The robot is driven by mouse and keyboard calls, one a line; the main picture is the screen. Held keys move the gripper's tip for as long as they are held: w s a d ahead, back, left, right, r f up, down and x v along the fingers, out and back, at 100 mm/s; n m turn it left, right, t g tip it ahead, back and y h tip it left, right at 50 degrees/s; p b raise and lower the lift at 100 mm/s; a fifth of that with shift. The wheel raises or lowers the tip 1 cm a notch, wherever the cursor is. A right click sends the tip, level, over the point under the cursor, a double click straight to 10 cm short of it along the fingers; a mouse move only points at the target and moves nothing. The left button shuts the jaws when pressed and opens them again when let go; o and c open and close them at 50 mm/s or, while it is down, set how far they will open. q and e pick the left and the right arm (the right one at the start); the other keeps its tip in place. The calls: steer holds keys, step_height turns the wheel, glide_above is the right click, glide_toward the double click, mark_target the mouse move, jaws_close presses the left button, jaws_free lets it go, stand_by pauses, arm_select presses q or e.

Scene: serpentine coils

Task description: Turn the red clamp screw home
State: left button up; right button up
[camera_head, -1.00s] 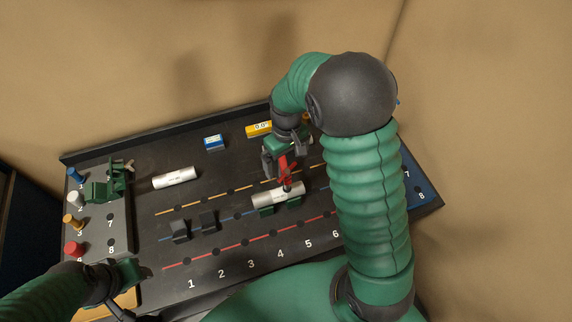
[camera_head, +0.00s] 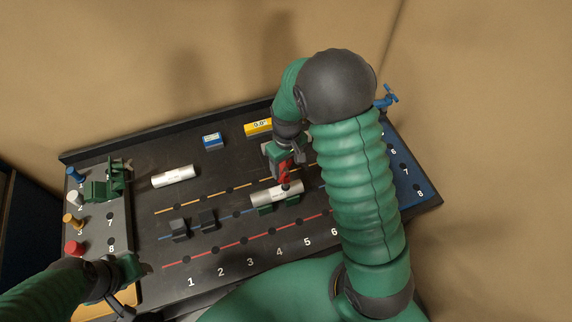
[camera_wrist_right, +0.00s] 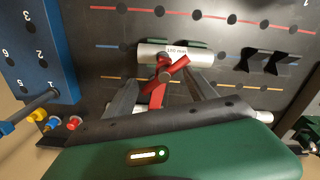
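The red clamp screw (camera_head: 284,174) stands on a silver pipe (camera_head: 277,194) on the dark board. My right gripper (camera_wrist_right: 163,80) is over the screw. Its two grey fingers are spread, one on each side of the red parts; contact is not clear. In the head view the fingers (camera_head: 283,158) are partly hidden by the wrist. My left gripper (camera_head: 130,285) is at the lower left, away from the screw; its fingers are not clear enough to judge.
A loose white pipe (camera_head: 173,177) lies to the left. Dark V-blocks (camera_head: 207,219) stand left of the screw. A green vise (camera_head: 108,183) and coloured knobs (camera_head: 74,222) are at the left edge. A blue valve (camera_head: 386,98) stands far right.

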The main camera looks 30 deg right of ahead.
steer(key=shift+s+a+f, duration=0.1)
steer(key=shift+s+a, duration=0.05)
steer(key=shift+s, duration=0.05)
steer(key=shift+c, duration=1.1)
steer(key=shift+s+a, duration=0.1)
steer(key=shift+a, duration=0.2)
jaws_close()
steer(key=shift+d, duration=0.15)
steer(key=o, duration=0.6)
jaws_free()
steer(key=o, duration=1)
